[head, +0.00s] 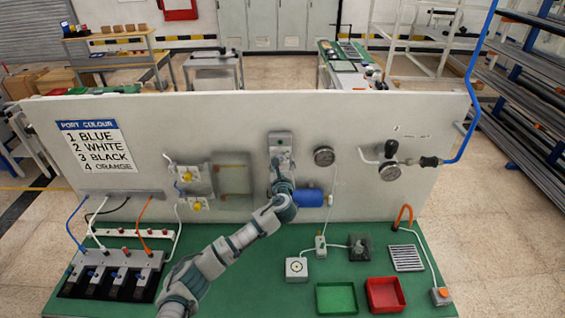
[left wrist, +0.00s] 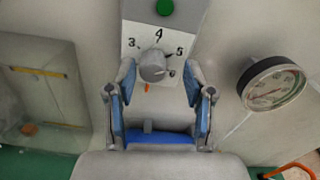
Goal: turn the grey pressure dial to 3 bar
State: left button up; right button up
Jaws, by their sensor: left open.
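The grey pressure dial (left wrist: 153,66) is a round knob on a light plate on the upright panel, with 3, 4 and 5 printed in an arc above it. A small orange-red mark shows just below the knob; I cannot tell for certain which number the dial is set to. My left gripper (left wrist: 160,74) is open, its blue-padded fingers to the left and right of the dial with gaps visible. In the head view my left gripper (head: 283,178) is at the lower part of the dial's plate (head: 281,142) and hides the knob. My right gripper is not in view.
A round gauge (left wrist: 272,84) is right of the dial, also in the head view (head: 324,156). A green button (left wrist: 165,7) sits above the dial. A framed window (head: 233,180) is to the left, and a blue cylinder (head: 309,198) is low right. Green and red trays (head: 385,294) lie below.

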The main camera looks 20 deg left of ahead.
pick_arm(q)
jog(key=shift+a, duration=0.4)
grip_shut()
jog(key=shift+a+f, duration=0.1)
jog(key=shift+a, duration=0.05)
jog(key=shift+d+n, duration=0.2)
jog(key=shift+n, duration=0.1)
